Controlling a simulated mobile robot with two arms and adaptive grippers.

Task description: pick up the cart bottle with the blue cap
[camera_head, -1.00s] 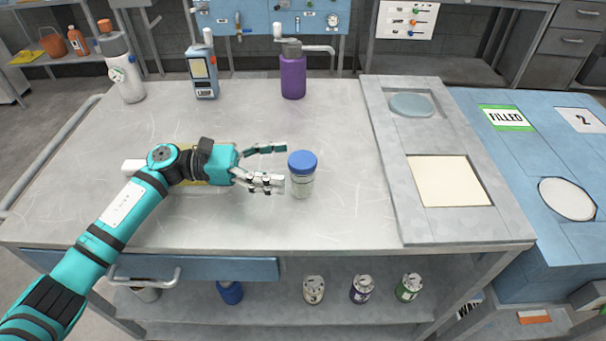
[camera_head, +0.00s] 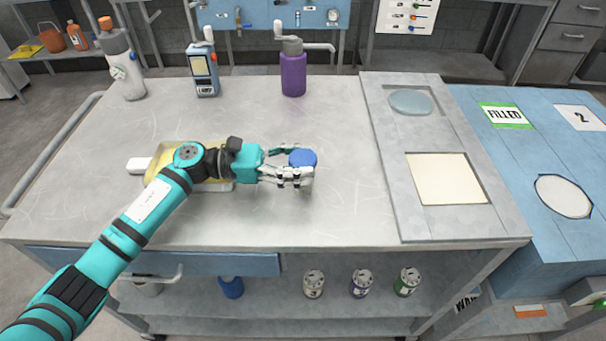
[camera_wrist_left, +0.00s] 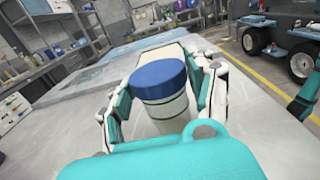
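The bottle with the blue cap (camera_head: 302,158) stands upright on the grey cart top. It is clear, and its lower body is mostly hidden by fingers in the head view. My left gripper (camera_head: 304,164) reaches in from the left, with its fingers on the near and far sides of the bottle. In the left wrist view, the blue cap (camera_wrist_left: 159,80) sits between the fingers of my left gripper (camera_wrist_left: 163,95). A gap shows on the left side of the bottle, so the fingers look open around it. My right gripper is not in view.
A purple pump bottle (camera_head: 293,75), a grey-blue device (camera_head: 204,75) and a white bottle (camera_head: 122,70) stand along the back. A yellow tray (camera_head: 160,160) lies under my left arm. A raised panel (camera_head: 397,180) is at right; the cart top (camera_head: 345,215) near the bottle is clear.

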